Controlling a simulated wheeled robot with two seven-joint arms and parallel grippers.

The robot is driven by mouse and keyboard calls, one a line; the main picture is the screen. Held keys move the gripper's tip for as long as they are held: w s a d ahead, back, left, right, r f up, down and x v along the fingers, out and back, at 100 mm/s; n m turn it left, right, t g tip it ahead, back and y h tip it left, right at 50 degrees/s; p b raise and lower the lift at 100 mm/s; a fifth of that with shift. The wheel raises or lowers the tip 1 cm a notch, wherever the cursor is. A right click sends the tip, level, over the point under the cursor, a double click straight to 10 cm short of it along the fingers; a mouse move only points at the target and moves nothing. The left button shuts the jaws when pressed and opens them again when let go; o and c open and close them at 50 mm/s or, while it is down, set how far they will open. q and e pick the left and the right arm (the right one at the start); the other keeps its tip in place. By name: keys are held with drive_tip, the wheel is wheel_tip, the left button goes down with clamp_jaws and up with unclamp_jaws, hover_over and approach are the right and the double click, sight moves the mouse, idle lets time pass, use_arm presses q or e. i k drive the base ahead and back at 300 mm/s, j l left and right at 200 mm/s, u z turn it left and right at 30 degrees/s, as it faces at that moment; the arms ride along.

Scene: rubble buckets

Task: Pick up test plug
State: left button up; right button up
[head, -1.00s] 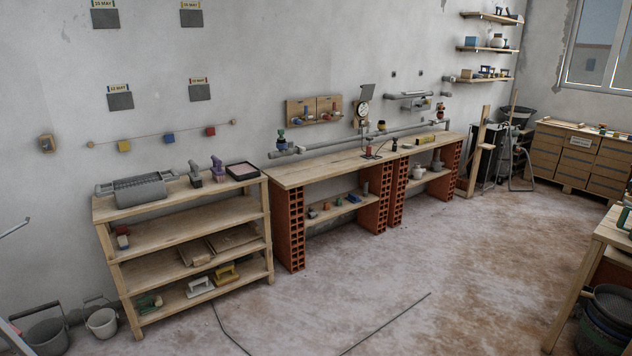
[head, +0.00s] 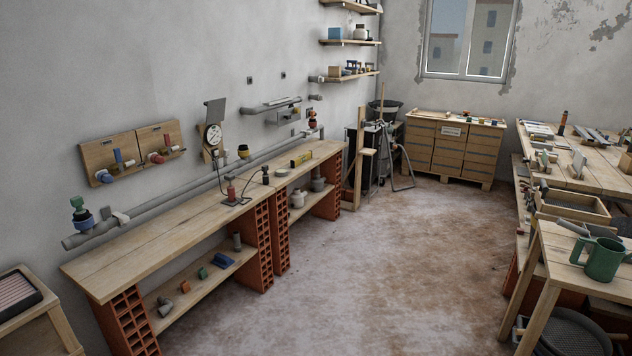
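I cannot tell for sure which item is the test plug. Small plug-like fittings in red, blue and grey sit on two wooden wall boards (head: 106,156) at the left. A green and blue fitting (head: 80,215) stands at the near end of the grey wall pipe (head: 150,207). A red-bodied device (head: 231,192) and a dark-topped fitting (head: 265,175) stand on the long wooden bench (head: 170,230). Small grey, green and blue pieces lie on its lower shelf (head: 190,293). Neither of my grippers is in view.
A wooden table (head: 561,247) with a green jug (head: 601,260) stands at the right. A wooden drawer cabinet (head: 453,148) is at the back, with a folding stand (head: 390,165) beside it. A shelf unit corner (head: 30,308) is at lower left. The middle floor (head: 370,260) is open.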

sight(266, 176)
drive_tip(key=i+l+u, duration=0.1)
drive_tip(key=i, duration=0.4)
drive_tip(key=i+l+u, duration=0.15)
drive_tip(key=i+l, duration=0.2)
drive_tip(key=i+l+u, duration=0.1)
drive_tip(key=i+l, duration=0.2)
drive_tip(key=i, duration=0.25)
drive_tip(key=i+l+u, duration=0.2)
